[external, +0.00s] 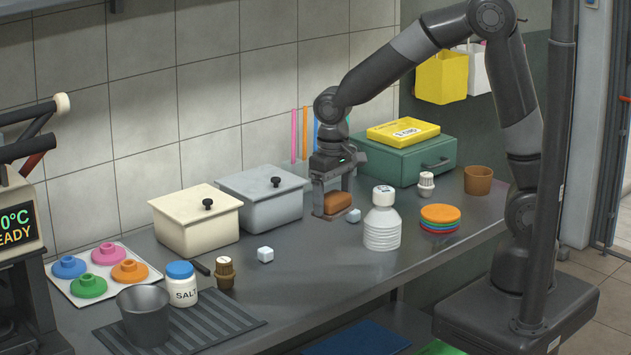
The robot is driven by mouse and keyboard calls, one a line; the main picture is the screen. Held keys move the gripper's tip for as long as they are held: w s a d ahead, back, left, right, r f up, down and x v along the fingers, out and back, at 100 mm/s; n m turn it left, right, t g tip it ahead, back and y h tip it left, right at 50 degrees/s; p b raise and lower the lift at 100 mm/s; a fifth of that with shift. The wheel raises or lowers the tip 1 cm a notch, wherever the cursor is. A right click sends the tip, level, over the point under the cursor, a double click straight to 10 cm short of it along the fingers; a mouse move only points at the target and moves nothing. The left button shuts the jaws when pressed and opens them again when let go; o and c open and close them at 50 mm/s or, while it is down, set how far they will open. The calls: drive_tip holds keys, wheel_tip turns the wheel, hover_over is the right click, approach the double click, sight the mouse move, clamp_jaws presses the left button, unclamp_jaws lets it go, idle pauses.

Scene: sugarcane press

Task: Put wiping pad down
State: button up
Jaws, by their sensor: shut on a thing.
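The wiping pad (338,202) is a small brown-orange block between the fingers of my gripper (332,200). My gripper points down and is shut on the pad, low over the grey counter (310,250), to the right of the grey lidded box. Whether the pad's underside touches the counter I cannot tell. The fingers partly cover the pad's left side.
The grey lidded box (262,198) is to the left. The green case (408,160) stands behind. Counter in front of the gripper is clear.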

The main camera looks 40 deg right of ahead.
sight(334, 195)
drive_tip(key=r, duration=0.3)
drive_tip(key=shift+w+d+r, duration=0.1)
drive_tip(key=shift+d+r, duration=0.1)
drive_tip(key=shift+d, duration=0.05)
drive_tip(key=w+d+m, duration=0.3)
drive_tip(key=d+m, duration=0.6)
drive_tip(key=d, duration=2.1)
drive_tip(key=s+d+m, duration=1.1)
drive_tip(key=s+d, duration=0.9)
drive_tip(key=d, duration=0.5)
drive_tip(key=w+a+f, duration=0.1)
drive_tip(key=w+f, duration=0.2)
drive_tip(key=f, duration=0.1)
drive_tip(key=w+a+f, duration=0.2)
drive_tip(key=w+f, duration=0.2)
drive_tip(key=w+a+f, duration=0.2)
drive_tip(key=w+f, duration=0.1)
drive_tip(key=f, duration=0.1)
drive_tip(key=shift+w+f, duration=0.1)
drive_tip(key=shift+w, duration=0.25)
drive_tip(key=shift+w+f, duration=0.1)
drive_tip(key=shift+f, duration=1.95)
